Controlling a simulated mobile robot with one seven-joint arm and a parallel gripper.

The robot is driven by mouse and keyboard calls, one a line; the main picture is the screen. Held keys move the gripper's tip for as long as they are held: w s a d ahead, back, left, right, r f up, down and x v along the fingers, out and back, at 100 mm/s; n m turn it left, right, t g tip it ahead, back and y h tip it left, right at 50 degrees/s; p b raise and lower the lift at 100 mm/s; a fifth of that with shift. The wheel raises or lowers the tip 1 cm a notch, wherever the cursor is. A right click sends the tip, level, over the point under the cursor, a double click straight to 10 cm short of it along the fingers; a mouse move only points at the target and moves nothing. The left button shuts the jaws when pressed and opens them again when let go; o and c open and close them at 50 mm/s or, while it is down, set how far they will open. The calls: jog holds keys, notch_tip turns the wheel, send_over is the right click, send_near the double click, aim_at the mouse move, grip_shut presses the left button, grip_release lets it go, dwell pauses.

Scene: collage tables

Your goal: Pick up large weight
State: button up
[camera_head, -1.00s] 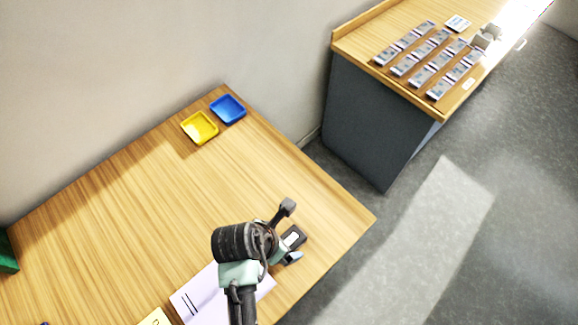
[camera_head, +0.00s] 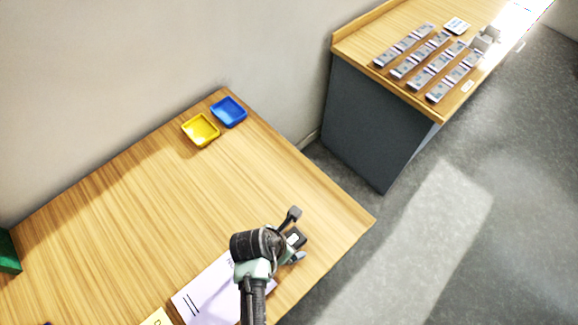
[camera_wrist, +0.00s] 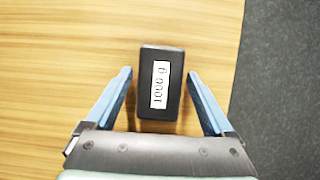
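The large weight (camera_wrist: 160,83) is a black block with a white label reading "1000 g". In the wrist view it stands on the wooden table between the two blue fingers of my gripper (camera_wrist: 160,100). The fingers are open, with a gap on each side of the block. In the head view my gripper (camera_head: 297,240) is over the table near its right corner. The weight (camera_head: 295,238) shows there only in small part, mostly hidden by my arm.
A yellow tray (camera_head: 201,130) and a blue tray (camera_head: 229,112) stand at the table's far corner. A pale sheet (camera_head: 215,292) lies beside my arm. A green object (camera_head: 8,252) is at the left edge. A second table (camera_head: 375,130) holds several rows of grey blocks.

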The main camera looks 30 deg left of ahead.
grip_shut()
jog(key=shift+w+r, duration=0.1)
jog(key=shift+w, duration=0.05)
dwell(0.4)
jog(key=shift+r, duration=0.1)
jog(key=shift+r, duration=0.5)
notch_tip(320, 180, up, 8)
jog(key=shift+r+b, duration=0.15)
jog(key=shift+b, duration=0.2)
jog(key=shift+r, duration=0.3)
